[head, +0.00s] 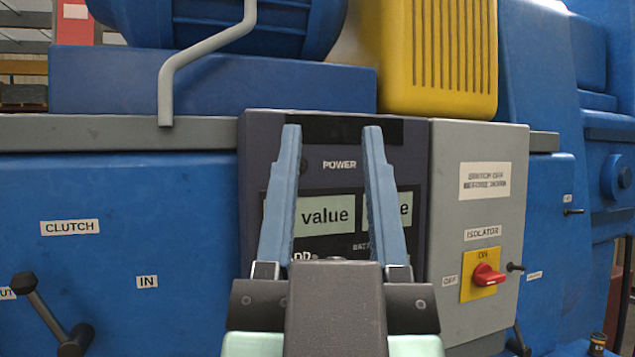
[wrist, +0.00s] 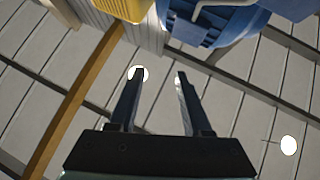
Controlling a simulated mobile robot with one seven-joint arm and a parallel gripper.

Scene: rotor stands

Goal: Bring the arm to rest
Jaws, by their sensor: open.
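My gripper (head: 332,135) is open, its two blue-grey fingers pointing up in the head view, with nothing between them. It appears in front of a dark panel (head: 340,170) marked POWER, and partly hides the panel's pale displays (head: 328,215), which read "value". I cannot tell how far the fingers are from the panel. In the wrist view my gripper (wrist: 160,73) is also open and empty, against a background of ceiling-like slats and beams.
A grey box (head: 485,215) with a red isolator switch (head: 488,275) stands right of the panel. A clutch lever (head: 45,315) juts out at lower left. A bent grey pipe (head: 168,85) and yellow cover (head: 440,60) are above. Blue machine casing (head: 150,220) fills the left side.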

